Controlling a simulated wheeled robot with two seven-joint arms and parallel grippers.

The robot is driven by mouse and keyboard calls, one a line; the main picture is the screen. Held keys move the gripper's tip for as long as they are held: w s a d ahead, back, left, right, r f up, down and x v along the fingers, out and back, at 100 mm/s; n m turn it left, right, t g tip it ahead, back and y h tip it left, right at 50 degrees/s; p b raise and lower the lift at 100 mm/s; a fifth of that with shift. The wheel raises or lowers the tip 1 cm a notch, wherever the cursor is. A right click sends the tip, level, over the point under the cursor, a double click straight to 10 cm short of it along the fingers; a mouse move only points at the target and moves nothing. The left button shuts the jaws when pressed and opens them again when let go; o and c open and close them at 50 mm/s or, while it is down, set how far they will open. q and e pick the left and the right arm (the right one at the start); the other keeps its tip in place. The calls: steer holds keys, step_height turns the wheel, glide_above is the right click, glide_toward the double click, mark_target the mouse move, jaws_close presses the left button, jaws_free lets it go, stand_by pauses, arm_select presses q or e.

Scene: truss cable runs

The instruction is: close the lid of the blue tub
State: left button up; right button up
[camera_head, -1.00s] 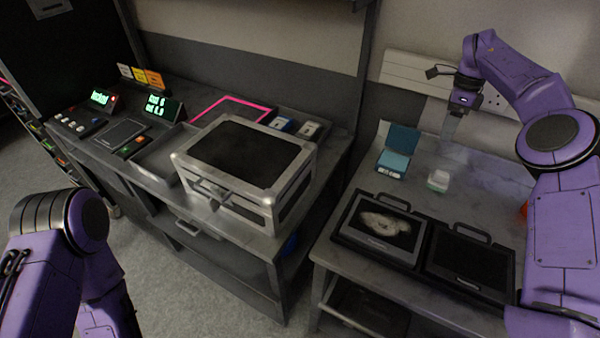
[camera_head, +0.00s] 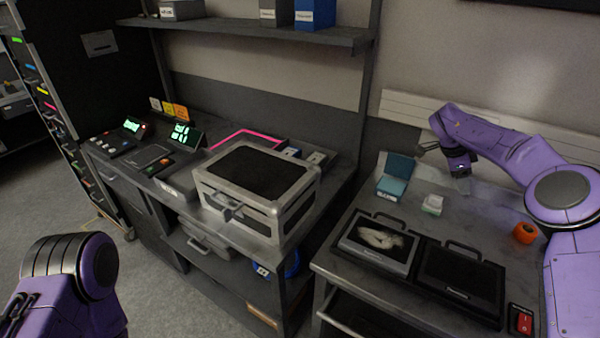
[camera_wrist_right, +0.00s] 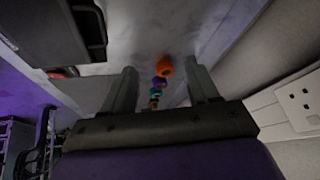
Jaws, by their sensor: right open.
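The small blue tub (camera_head: 391,186) stands at the back left of the right-hand bench, with a pale label on its front. Its lid (camera_head: 399,165) is raised and leans back at the rear. My right gripper (camera_head: 463,188) is to the right of the tub, apart from it, pointing down over the bench's back part. In the right wrist view its two fingers (camera_wrist_right: 163,88) are spread with nothing held between them. The tub cannot be made out in that view. My left gripper is out of view; only part of the left arm shows.
A white-and-green container (camera_head: 432,204) stands between the tub and my gripper's side. Two black cases (camera_head: 458,282) lie in front. An orange spool (camera_head: 524,233) is to the right. A silver case (camera_head: 262,190) sits on the left bench. The wall is close behind my gripper.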

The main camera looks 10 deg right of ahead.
steer(key=w+a+r+n+t+h, duration=0.1)
steer(key=w+a+r+n+t, duration=0.1)
steer(key=w+a+n+t, duration=0.6)
steer(key=w+a+r+n+t, duration=0.1)
steer(key=w+a+n+t, duration=0.45)
steer(key=a, duration=0.45)
steer(key=s+a+f+n+y, duration=0.1)
steer(key=a+n+y, duration=0.5)
steer(key=a, duration=0.6)
steer(key=s+a+f+n+t+y+b, duration=0.1)
steer(key=s+a+n+y, duration=0.2)
steer(key=a, duration=1)
steer(key=n+y, duration=0.3)
steer(key=n, duration=0.2)
steer(key=shift+s+a+n, duration=0.2)
steer(key=shift+s+n, duration=0.15)
steer(key=shift+s, duration=0.05)
